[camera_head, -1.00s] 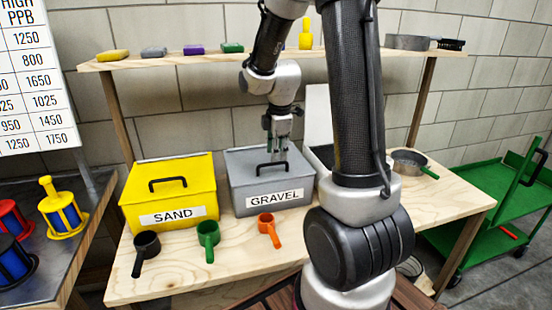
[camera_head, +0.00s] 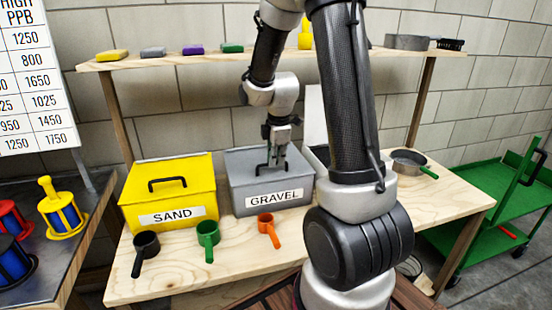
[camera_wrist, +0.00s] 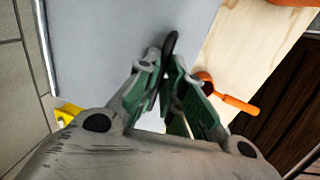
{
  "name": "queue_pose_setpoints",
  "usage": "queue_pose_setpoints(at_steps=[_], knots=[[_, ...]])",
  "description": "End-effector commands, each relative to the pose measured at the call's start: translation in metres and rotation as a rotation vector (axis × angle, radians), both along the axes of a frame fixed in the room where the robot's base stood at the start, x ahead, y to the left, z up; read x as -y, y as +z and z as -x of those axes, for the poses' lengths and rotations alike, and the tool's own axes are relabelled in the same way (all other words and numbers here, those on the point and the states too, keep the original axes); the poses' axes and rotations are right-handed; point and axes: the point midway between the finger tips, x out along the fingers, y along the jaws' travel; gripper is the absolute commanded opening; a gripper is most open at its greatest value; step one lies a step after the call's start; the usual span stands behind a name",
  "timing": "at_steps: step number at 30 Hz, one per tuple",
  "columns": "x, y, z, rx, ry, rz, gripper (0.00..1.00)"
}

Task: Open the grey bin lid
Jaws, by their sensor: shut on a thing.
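The grey bin (camera_head: 271,198) labelled GRAVEL stands on the wooden workbench, in the middle of the head view. Its grey lid (camera_head: 242,161) lies closed on top and fills much of the wrist view (camera_wrist: 100,50). My gripper (camera_head: 275,163) is over the lid, pointing down, with its fingers at the black handle. In the wrist view the green-padded fingers (camera_wrist: 168,75) are shut around the black handle (camera_wrist: 169,45), whose end sticks out beyond the tips. Most of the handle is hidden by the fingers.
A yellow SAND bin (camera_head: 190,206) stands left of the grey bin. Black (camera_head: 146,244), green (camera_head: 208,234) and orange (camera_head: 266,224) scoops lie in front. A shelf (camera_head: 180,60) with small blocks runs behind. A pan (camera_head: 409,162) sits on the right.

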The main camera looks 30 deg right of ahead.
Motion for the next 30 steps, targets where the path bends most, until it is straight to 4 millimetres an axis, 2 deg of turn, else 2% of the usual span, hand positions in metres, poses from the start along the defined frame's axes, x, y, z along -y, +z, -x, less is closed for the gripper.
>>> queue_pose_setpoints(at_steps=[5, 11, 21, 30], knots=[[0.001, 0.007, -0.002, 0.002, 0.000, 0.001, 0.00], [0.003, 0.027, -0.011, 0.006, -0.001, 0.001, 0.00], [0.012, 0.075, -0.042, 0.015, 0.000, 0.003, 0.00], [0.020, 0.100, -0.068, 0.007, 0.001, 0.003, 0.00]])
